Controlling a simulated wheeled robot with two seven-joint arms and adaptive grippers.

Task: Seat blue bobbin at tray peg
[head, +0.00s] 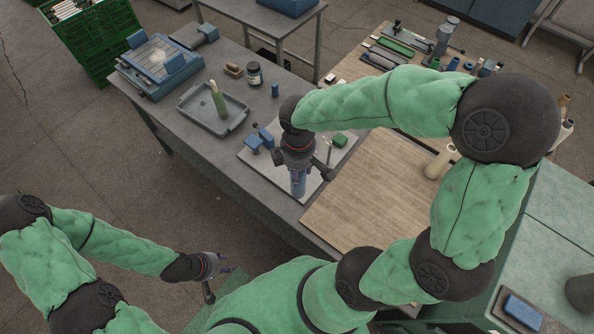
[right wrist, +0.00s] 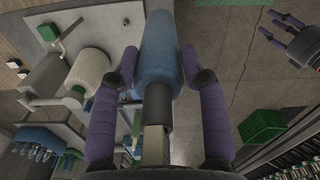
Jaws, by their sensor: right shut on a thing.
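The blue bobbin (head: 298,184) is held by my right gripper (head: 298,172), hanging below it over the front edge of the white board. In the right wrist view the blue bobbin (right wrist: 161,50) lies between the purple fingers of my right gripper (right wrist: 158,70), which are shut on it. The grey tray (head: 238,122) stands on the table, left of and behind the bobbin, clear of it. A green bobbin (head: 218,104) with a pale tip stands in the tray; I cannot make out a bare peg. My left gripper (head: 226,267) is open and empty, low at left, away from the table.
The white board (head: 258,165) carries blue fixture parts (head: 260,140) and a green block (head: 340,140). A dark jar (head: 254,74) and a small blue piece (head: 275,90) stand behind the tray. A blue-grey machine (head: 158,62) is at far left. The wooden board (head: 345,215) is mostly clear.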

